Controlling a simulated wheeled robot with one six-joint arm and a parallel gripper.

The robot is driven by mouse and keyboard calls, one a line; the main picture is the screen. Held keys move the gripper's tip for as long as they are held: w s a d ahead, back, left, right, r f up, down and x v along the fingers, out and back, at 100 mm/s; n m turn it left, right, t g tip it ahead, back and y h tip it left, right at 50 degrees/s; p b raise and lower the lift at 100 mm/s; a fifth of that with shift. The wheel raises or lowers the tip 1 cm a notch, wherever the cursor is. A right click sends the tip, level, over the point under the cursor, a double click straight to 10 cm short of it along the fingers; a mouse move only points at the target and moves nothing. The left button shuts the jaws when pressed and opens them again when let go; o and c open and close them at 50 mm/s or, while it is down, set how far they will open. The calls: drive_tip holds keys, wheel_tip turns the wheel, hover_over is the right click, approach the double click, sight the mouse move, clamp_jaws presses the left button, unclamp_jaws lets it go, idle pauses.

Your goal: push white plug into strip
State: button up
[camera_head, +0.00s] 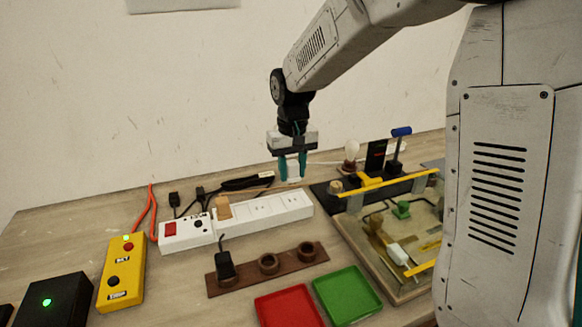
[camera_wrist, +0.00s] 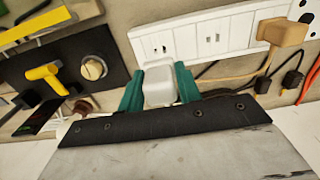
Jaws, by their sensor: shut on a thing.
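My gripper (camera_head: 292,170) is shut on the white plug (camera_wrist: 159,86), which sits between its green fingers in the wrist view. In the head view the gripper hangs pointing down by the far right end of the white power strip (camera_head: 262,213), with the plug's pale body just showing between the fingertips. In the wrist view the strip (camera_wrist: 226,35) lies just beyond the plug, whose front edge overlaps the end nearest the lamp board. Several sockets look empty. A tan plug (camera_wrist: 283,32) sits in the strip near its switch end. I cannot tell whether the white plug touches the strip.
A black lamp board (camera_head: 325,198) with a bulb (camera_head: 351,152) and a yellow bar stands right of the strip. A brown holder (camera_head: 231,283) with a black plug (camera_head: 224,265) lies in front. Red (camera_head: 288,305) and green (camera_head: 347,296) trays are nearer. Cables lie behind the strip.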

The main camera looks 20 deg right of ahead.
sight(292, 200)
drive_tip(key=shift+s+f, duration=0.1)
drive_tip(key=shift+f, duration=2)
drive_tip(key=shift+f, duration=1.1)
drive_tip(key=o, duration=1)
drive_tip(key=shift+r, duration=0.1)
